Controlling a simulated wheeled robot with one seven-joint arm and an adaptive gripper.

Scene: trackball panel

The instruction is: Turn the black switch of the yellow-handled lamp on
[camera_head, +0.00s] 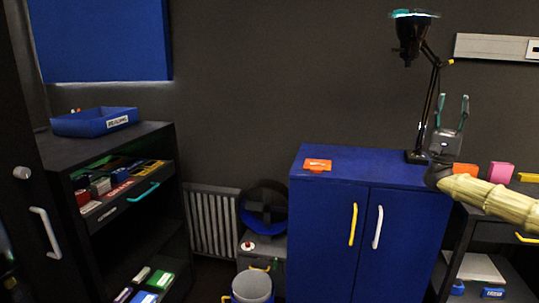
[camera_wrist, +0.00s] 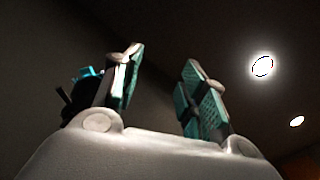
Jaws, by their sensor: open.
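A black desk lamp (camera_head: 410,40) with a teal rim on its head stands on the right end of the blue cabinet. A small yellow part (camera_head: 451,61) shows at its upper arm joint. I cannot make out its switch. My gripper (camera_head: 452,108) points upward, just right of the lamp's lower arm, its fingers apart and empty. In the head view I cannot tell whether it touches the lamp. In the wrist view the teal-padded fingers (camera_wrist: 160,85) are spread. A dark shape with teal edges, perhaps the lamp head (camera_wrist: 82,88), is partly hidden behind the left finger.
The blue cabinet (camera_head: 330,220) has a yellow and a white handle, and an orange item (camera_head: 318,165) on top. A dark shelf (camera_head: 115,150) with a blue tray (camera_head: 95,122) stands left. A pink item (camera_head: 502,172) lies behind my arm. Bright ceiling lights (camera_wrist: 262,66) show in the wrist view.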

